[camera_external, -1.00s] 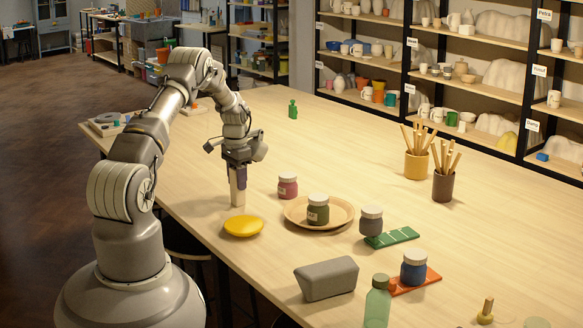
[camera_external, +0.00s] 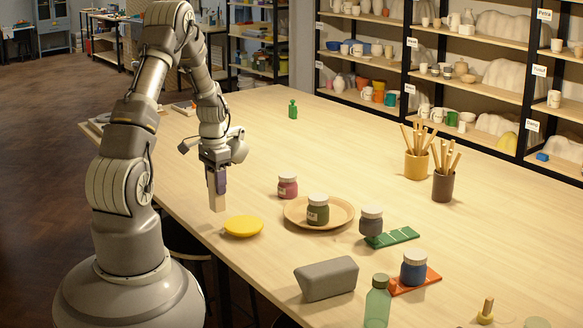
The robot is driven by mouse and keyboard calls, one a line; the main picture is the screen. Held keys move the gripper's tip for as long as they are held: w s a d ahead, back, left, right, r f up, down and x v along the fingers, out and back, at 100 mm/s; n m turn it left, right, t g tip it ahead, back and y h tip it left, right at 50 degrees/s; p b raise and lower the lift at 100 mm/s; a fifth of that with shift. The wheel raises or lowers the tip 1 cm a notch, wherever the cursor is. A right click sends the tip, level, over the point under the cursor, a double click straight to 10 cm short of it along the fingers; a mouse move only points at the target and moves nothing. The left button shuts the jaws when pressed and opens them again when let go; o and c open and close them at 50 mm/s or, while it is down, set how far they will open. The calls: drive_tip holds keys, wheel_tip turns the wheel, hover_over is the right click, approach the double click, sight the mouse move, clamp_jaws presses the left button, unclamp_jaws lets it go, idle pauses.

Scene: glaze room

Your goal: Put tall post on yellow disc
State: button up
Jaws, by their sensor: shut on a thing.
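The tall post (camera_external: 217,202) is a pale wooden upright block. My gripper (camera_external: 217,184) is shut on its upper part and holds it nearly upright, with a slight tilt. The post's lower end is just left of and behind the yellow disc (camera_external: 243,227), and looks raised above the table. The yellow disc is a low, rounded, glossy piece lying flat near the table's left front edge, with nothing on it. The post and the disc are apart.
Right of the disc stand a pink jar (camera_external: 287,186) and a round wooden tray (camera_external: 343,206) bearing a dark green jar (camera_external: 318,210). A grey block (camera_external: 326,278) lies nearer the front. The table's left edge runs close by the disc. The table behind is mostly clear.

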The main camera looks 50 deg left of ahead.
drive_tip(key=shift+s+d+r, duration=0.1)
drive_tip(key=shift+s+d, duration=0.3)
drive_tip(key=shift+s, duration=0.15)
drive_tip(key=s+d+r+p, duration=0.1)
drive_tip(key=s+d+r, duration=0.2)
drive_tip(key=s+d, duration=0.8)
drive_tip(key=shift+w+a+f+b, duration=0.2)
drive_tip(key=shift+w+a+f, duration=0.6)
drive_tip(key=shift+w, duration=1.85)
drive_tip(key=shift+w+a+f+b, duration=0.15)
drive_tip(key=shift+w+a+f, duration=0.65)
drive_tip(key=shift+w, duration=1.9)
drive_tip(key=shift+w+a+f+b, duration=0.2)
drive_tip(key=shift+w+a+f, duration=0.6)
drive_tip(key=shift+w, duration=1.85)
drive_tip(key=shift+d+f, duration=0.2)
drive_tip(key=shift+d, duration=0.05)
drive_tip(key=shift+f, duration=0.15)
drive_tip(key=o, duration=1.2)
